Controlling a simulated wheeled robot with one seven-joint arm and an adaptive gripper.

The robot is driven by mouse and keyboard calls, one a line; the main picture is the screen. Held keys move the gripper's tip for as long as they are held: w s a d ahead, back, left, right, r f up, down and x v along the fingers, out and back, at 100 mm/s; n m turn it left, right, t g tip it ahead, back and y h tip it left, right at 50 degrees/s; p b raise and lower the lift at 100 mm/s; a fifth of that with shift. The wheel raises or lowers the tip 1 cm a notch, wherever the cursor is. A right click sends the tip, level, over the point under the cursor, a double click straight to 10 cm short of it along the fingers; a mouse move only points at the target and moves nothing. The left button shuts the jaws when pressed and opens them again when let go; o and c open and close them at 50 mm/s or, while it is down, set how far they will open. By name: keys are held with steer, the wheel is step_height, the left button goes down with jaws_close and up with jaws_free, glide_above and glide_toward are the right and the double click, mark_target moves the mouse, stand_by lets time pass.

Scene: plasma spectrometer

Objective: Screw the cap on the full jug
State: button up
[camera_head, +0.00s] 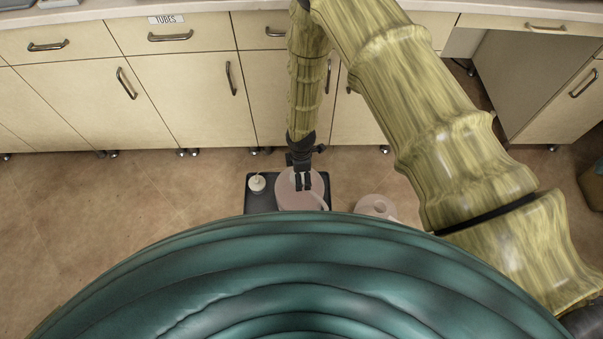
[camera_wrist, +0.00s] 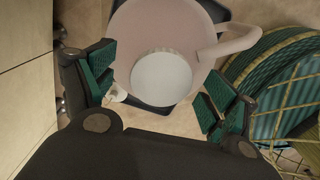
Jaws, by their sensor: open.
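A pale pink jug (camera_head: 290,200) stands on the black tray, directly below my gripper (camera_head: 302,181). In the wrist view the jug (camera_wrist: 140,32) has a side handle at the right. A round white cap (camera_wrist: 161,80) shows at the top of the jug, centred between the fingers of my gripper (camera_wrist: 160,92). I cannot tell whether the cap is screwed down or only rests there. My gripper points down and is open, with its green pads apart on both sides of the cap and a gap on each side. A second pale jug (camera_head: 376,206) stands on the floor to the right.
The black tray (camera_head: 262,204) lies on the floor before the cabinets (camera_head: 190,100). A small white capped thing with a thin tube (camera_head: 257,184) stands on its left part, close to the jug. Floor to the left (camera_head: 120,200) is clear.

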steer(key=n, duration=0.3)
steer(key=shift+n+p, duration=0.3)
steer(key=shift+n, duration=0.1)
steer(key=n, duration=0.4)
steer(key=shift+n+p, duration=0.3)
steer(key=n+p, duration=0.1)
steer(key=n, duration=0.4)
steer(key=shift+r+n, duration=0.1)
steer(key=shift+n, duration=0.2)
steer(key=n+p, duration=0.1)
steer(key=n, duration=0.3)
steer(key=shift+d, duration=0.1)
steer(key=c, duration=1.7)
steer(key=m, duration=0.3)
steer(key=shift+b, duration=0.35)
